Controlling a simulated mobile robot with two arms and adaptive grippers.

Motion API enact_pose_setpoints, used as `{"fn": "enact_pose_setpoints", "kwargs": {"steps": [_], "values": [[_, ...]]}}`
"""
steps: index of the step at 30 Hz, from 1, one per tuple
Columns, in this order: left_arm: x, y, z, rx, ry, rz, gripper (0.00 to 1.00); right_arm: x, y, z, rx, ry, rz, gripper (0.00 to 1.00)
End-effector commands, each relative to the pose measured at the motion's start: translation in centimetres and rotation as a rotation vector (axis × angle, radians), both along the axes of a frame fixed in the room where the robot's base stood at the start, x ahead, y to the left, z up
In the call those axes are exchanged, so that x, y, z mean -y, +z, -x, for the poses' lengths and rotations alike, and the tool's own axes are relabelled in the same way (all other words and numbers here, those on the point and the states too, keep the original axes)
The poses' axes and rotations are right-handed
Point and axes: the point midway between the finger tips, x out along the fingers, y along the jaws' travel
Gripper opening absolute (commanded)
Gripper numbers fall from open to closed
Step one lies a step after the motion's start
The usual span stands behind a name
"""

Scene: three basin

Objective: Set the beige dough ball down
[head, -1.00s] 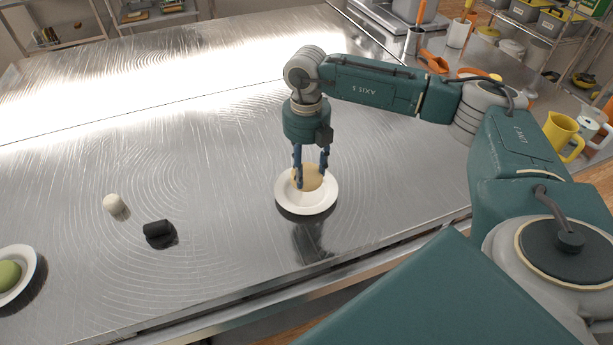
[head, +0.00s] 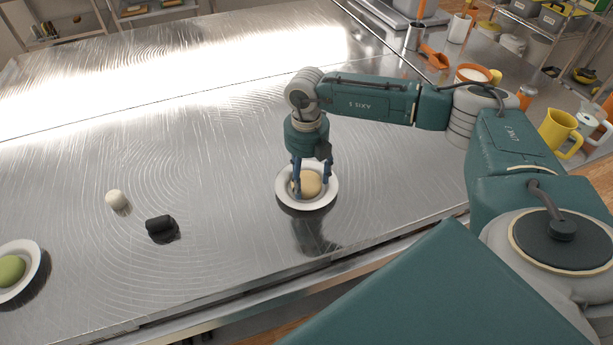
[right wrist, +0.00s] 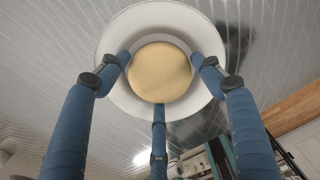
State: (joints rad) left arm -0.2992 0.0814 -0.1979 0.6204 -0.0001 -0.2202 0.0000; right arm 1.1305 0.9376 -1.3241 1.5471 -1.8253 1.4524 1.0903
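The beige dough ball (head: 310,184) rests in a white plate (head: 333,193) on the metal table. My right gripper (head: 312,188) points down over the plate, its blue fingers around the ball. It looks open, with a small gap between the right-hand finger and the ball. In the right wrist view the ball (right wrist: 160,72) sits inside the plate (right wrist: 113,88), with three fingers spread around its edge. Whether any fingertip still touches it is hard to tell. My left gripper is not in view.
A green ball (head: 10,270) lies in another white plate (head: 35,262) at the left edge. A small white piece (head: 116,199) and a black cylinder (head: 159,226) lie on the table (head: 210,190) between the plates. A yellow pitcher (head: 560,132) stands at the right.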

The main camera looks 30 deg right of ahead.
Motion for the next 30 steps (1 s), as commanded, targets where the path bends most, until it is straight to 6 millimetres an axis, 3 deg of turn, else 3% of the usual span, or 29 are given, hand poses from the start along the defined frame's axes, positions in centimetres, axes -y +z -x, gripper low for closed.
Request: {"fn": "enact_pose_setpoints", "kwargs": {"steps": [8, 10, 22, 30], "values": [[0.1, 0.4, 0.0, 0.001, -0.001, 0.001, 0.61, 0.0, 0.7, -0.1, 0.001, 0.0, 0.0, 0.66], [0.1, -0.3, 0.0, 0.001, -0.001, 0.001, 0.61, 0.0, 1.1, -0.1, 0.004, 0.0, -0.001, 0.66], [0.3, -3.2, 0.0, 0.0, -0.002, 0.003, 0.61, -0.1, 9.2, -0.2, 0.006, 0.001, 0.0, 0.66], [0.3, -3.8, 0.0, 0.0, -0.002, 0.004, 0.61, 0.0, 12.1, 0.0, 0.001, 0.001, 0.0, 0.66]]}}
